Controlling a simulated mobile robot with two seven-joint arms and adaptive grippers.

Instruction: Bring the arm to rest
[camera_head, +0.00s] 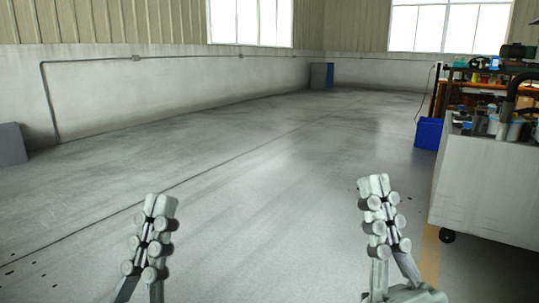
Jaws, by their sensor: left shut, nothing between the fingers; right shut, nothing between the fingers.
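My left gripper (158,207) is at the lower left of the head view, pointing up in the picture, shut and empty. My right gripper (374,186) is at the lower right, also pointing up, shut and empty. Both are seen over open grey floor (260,190) and appear to touch nothing. Most of both arms is outside the view; a part of the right arm shows at the bottom edge.
A grey wheeled cabinet (480,190) with containers on top stands at the right, nearest my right gripper. A blue bin (429,133) is behind it. A grey box (11,144) stands by the left wall, and another cabinet (321,76) at the back. The middle floor is clear.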

